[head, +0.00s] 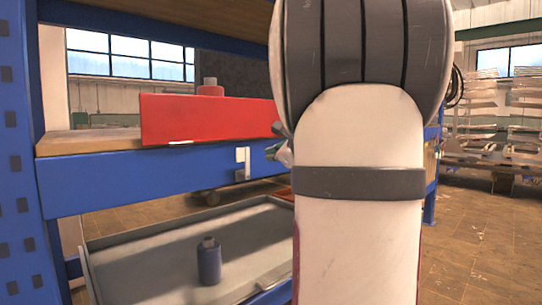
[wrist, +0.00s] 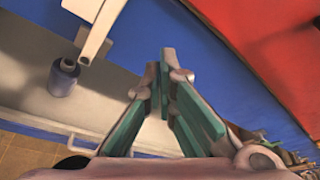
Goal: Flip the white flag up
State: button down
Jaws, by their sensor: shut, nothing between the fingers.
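The white flag (head: 241,163) is a small white piece on the front face of the blue shelf beam (head: 120,186) in the head view. In the wrist view, the flag (wrist: 100,27) is a pale bar at the upper left, against the blue beam. My gripper (wrist: 166,62) has green finger pads and is shut with nothing held. Its fingertips are to the right of the flag and apart from it in the wrist view. In the head view my arm hides most of the gripper; a small part (head: 282,153) shows just right of the flag.
A red box (head: 207,120) sits on the wooden shelf top above the beam. Below is a grey tray (head: 140,237) with a dark blue bottle (head: 208,262). A blue rack post (head: 17,150) stands at the left. Open floor (head: 480,245) lies at the right.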

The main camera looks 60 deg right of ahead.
jog(key=s+a+p, duration=0.1)
jog(key=s+a, duration=0.3)
jog(key=s, duration=0.3)
jog(key=shift+a, duration=0.2)
